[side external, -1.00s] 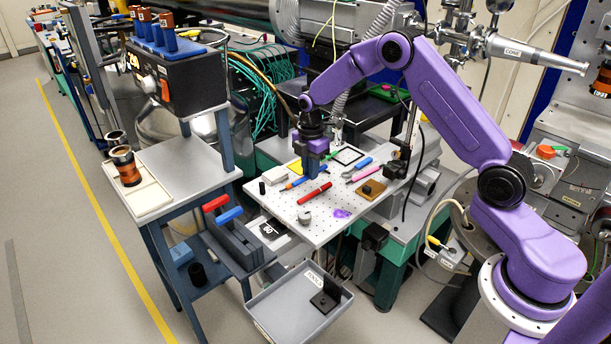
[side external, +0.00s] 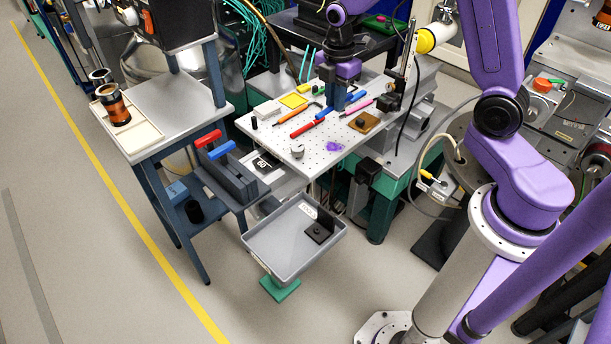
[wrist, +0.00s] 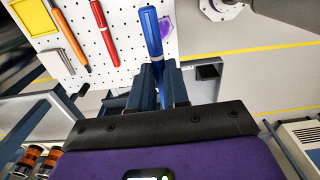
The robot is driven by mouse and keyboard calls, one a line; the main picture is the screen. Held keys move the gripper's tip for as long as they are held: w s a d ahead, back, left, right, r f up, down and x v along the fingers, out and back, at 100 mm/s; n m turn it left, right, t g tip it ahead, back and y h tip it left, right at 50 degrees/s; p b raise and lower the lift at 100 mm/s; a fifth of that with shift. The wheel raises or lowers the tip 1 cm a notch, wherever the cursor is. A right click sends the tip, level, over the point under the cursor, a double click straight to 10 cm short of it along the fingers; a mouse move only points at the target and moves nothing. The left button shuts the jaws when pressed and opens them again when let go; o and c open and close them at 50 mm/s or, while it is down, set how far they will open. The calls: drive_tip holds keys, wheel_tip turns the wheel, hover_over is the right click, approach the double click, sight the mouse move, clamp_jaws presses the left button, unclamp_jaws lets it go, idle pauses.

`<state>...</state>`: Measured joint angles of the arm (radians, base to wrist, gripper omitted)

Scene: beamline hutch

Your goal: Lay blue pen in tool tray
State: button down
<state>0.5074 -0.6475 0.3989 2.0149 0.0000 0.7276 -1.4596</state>
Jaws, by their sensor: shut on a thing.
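My gripper (side external: 337,106) is over the perforated white board, pointing down, with its fingers closed around a blue pen (side external: 324,114). In the wrist view the blue pen (wrist: 151,32) sticks out beyond the fingertips (wrist: 158,70), and its other end runs back between the fingers. I cannot tell how far the pen is above the board. The tool tray (side external: 272,262) is a shallow grey bin, lower and in front of the board in the side view. It holds a black bracket (side external: 319,232), and part of its floor is bare.
On the board (side external: 313,163) lie a red pen (side external: 307,128), an orange tool (side external: 292,116), a pink pen (side external: 358,104), another blue item (side external: 355,97), a yellow pad (side external: 293,100) and a brown block (side external: 363,121).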

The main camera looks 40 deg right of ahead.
drive_tip(key=s+a+f+n, duration=0.5)
drive_tip(key=s+a+n, duration=0.35)
drive_tip(key=s, duration=0.25)
drive_tip(key=s+a+f+n, duration=0.4)
drive_tip(key=s+a+n, duration=0.3)
drive_tip(key=s+n, duration=0.25)
hover_over(295, 238)
drive_tip(key=f, duration=0.9)
drive_tip(key=shift+s+d, duration=0.2)
drive_tip(key=shift+s, duration=0.2)
drive_tip(key=shift+w+a+f, duration=0.15)
drive_tip(key=shift+w+f, duration=0.1)
drive_tip(key=shift+f, duration=0.1)
drive_tip(key=shift+w+a+f, duration=0.1)
drive_tip(key=shift+w+f, duration=0.05)
drive_tip(key=shift+f, duration=1.6)
drive_tip(key=shift+f, duration=0.1)
drive_tip(key=c, duration=1.4)
unclamp_jaws()
